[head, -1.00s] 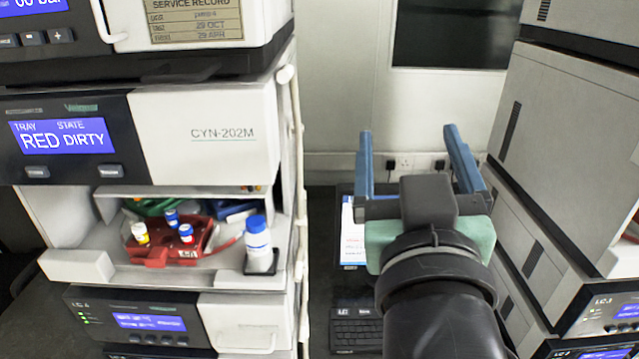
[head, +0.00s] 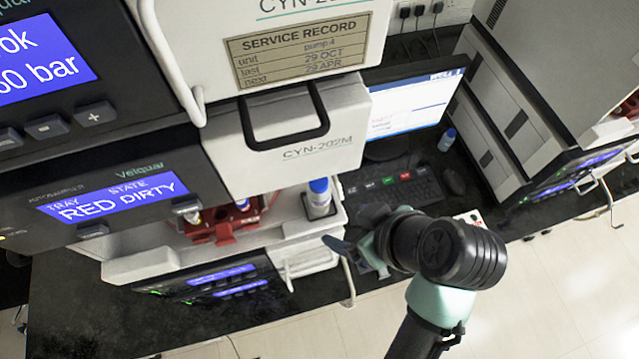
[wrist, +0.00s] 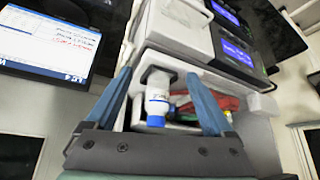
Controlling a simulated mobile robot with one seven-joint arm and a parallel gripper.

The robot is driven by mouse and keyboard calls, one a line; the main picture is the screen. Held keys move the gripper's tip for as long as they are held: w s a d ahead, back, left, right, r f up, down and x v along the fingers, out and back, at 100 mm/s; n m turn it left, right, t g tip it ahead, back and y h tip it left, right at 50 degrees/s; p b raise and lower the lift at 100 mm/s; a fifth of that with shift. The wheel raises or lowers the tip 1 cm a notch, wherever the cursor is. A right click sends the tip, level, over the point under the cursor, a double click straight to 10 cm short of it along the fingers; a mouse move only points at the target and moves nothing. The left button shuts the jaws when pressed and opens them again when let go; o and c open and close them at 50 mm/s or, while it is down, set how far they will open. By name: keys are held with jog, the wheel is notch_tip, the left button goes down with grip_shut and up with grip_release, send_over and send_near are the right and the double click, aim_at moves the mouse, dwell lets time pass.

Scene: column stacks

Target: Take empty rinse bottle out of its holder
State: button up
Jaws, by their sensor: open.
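The rinse bottle (head: 319,200) is white with a blue cap. It stands upright in a dark square holder (head: 336,212) at the right front corner of the autosampler bay. In the wrist view, which is turned upside down, the bottle (wrist: 157,100) shows between the two blue fingers, cap downward in the picture. My gripper (wrist: 157,76) is open and empty, facing the bottle. In the head view my gripper (head: 348,252) is just right of and below the bottle, apart from it. I cannot tell whether the bottle is empty.
A red tray (head: 222,226) with capped vials sits left of the bottle. The white CYN-202M housing (head: 300,130) overhangs the bay. A monitor (head: 415,108), keyboard (head: 395,188) and another blue-capped bottle (head: 447,140) are on the desk behind. Instruments stand at right.

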aim_at(326, 196)
jog(key=w+a+p, duration=0.1)
jog(key=w+a, duration=0.1)
jog(key=w+a+p, duration=0.2)
jog(key=w, duration=0.1)
jog(key=shift+w+a+f, duration=0.1)
jog(key=shift+a+f, duration=0.05)
jog(key=shift+a, duration=0.2)
jog(key=shift+w+a+f+p, duration=0.1)
jog(key=shift+w+f+p, duration=0.05)
jog(key=shift+f+p, duration=0.2)
grip_shut()
jog(key=shift+r+b, duration=0.15)
jog(key=shift+b, duration=0.7)
